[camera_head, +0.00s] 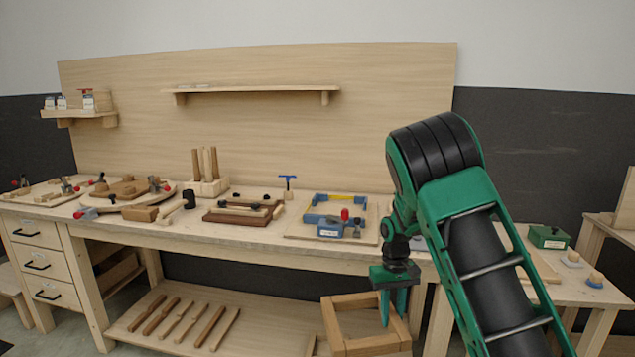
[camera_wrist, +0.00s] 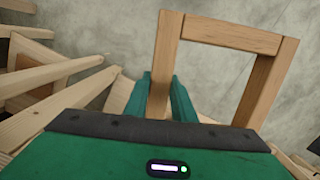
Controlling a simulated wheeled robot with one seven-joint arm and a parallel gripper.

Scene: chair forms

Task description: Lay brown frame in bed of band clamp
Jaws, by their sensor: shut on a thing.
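The brown frame (camera_head: 338,331) is a square of wooden bars, held in the air in front of the bench's right half. My gripper (camera_head: 393,305) points down and is shut on one bar of it. In the wrist view the frame (camera_wrist: 230,34) hangs beyond my gripper (camera_wrist: 162,98), whose green fingers lie on either side of its left bar. The band clamp (camera_head: 345,229), with blue parts, a yellow band and a red knob, sits on a pale board on the bench, above and left of my gripper. Its bed looks empty, though small in view.
The workbench (camera_head: 262,236) carries a dark brown board (camera_head: 240,216) with parts, a peg block (camera_head: 206,187) and a black mallet (camera_head: 189,199). A lower shelf (camera_head: 262,330) holds several wooden pieces. A green box (camera_head: 549,237) stands at the right.

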